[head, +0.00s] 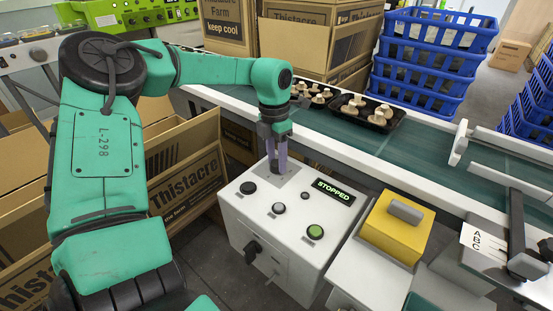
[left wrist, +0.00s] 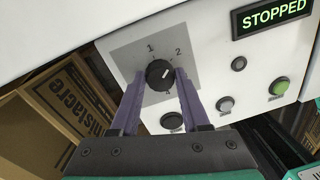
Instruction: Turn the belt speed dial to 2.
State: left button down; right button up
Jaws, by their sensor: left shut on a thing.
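The belt speed dial (left wrist: 158,74) is a round black knob on a grey plate with printed numbers, with 1 above it and 2 at its upper right. Its pale pointer mark slants up and right, roughly towards the 2; the exact setting is hard to tell. My left gripper (left wrist: 160,76) has its purple fingers on either side of the dial, shut on it. In the head view, my left gripper (head: 277,166) reaches down to the top of the white control box (head: 240,215), and its fingers hide the dial. My right gripper is not in view.
The box carries a lit STOPPED display (head: 333,191), a green button (head: 315,232) and other black and grey buttons. A green conveyor belt (head: 430,145) with mushroom trays (head: 368,112) runs behind. A yellow block (head: 397,228) stands right; cardboard boxes (head: 185,170) stand left.

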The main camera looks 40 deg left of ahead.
pick_arm(q)
jog(key=shift+w+m, duration=0.1)
jog(key=shift+m, duration=0.9)
jog(key=shift+c, duration=1.9)
grip_release()
jog(key=shift+r, duration=0.15)
